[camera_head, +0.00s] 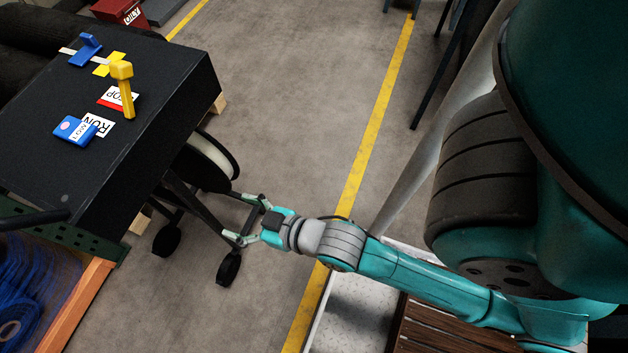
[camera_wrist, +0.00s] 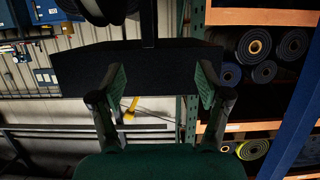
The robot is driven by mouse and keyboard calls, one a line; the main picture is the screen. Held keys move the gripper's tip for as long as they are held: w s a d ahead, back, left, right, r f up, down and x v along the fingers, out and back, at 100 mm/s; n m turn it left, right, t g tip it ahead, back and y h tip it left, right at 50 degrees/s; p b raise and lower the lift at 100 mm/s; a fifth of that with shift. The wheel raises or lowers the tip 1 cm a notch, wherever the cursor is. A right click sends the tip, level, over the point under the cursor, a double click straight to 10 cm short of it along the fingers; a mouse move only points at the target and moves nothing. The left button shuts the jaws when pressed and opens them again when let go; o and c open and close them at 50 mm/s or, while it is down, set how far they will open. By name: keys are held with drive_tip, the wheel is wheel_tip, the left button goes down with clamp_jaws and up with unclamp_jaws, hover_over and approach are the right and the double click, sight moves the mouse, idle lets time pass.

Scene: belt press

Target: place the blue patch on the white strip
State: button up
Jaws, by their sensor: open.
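A blue patch (camera_head: 86,49) with a raised blue tab lies on the black table top at the far left. It seems to lie over or against a short white strip (camera_head: 66,51), whose end shows to its left; the exact contact is unclear. A yellow patch (camera_head: 108,65) lies just right of it. My gripper (camera_head: 247,220) is open and empty, out beyond the table's right side. Its spread fingers (camera_wrist: 161,82) also show in the wrist view, with nothing between them.
A yellow lever (camera_head: 122,85) stands upright on the black table (camera_head: 60,170), beside STOP and RUN labels. Wheeled dark supports stand near my gripper. A red box (camera_head: 119,13) is at the top. Rack shelves (camera_wrist: 255,17) hold rolls.

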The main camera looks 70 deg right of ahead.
drive_tip(key=s, duration=1.8)
drive_tip(key=shift+s+r, duration=0.35)
drive_tip(key=shift+s, duration=0.05)
drive_tip(key=shift+o, duration=0.5)
drive_tip(key=shift+s+r, duration=0.25)
drive_tip(key=shift+s, duration=0.2)
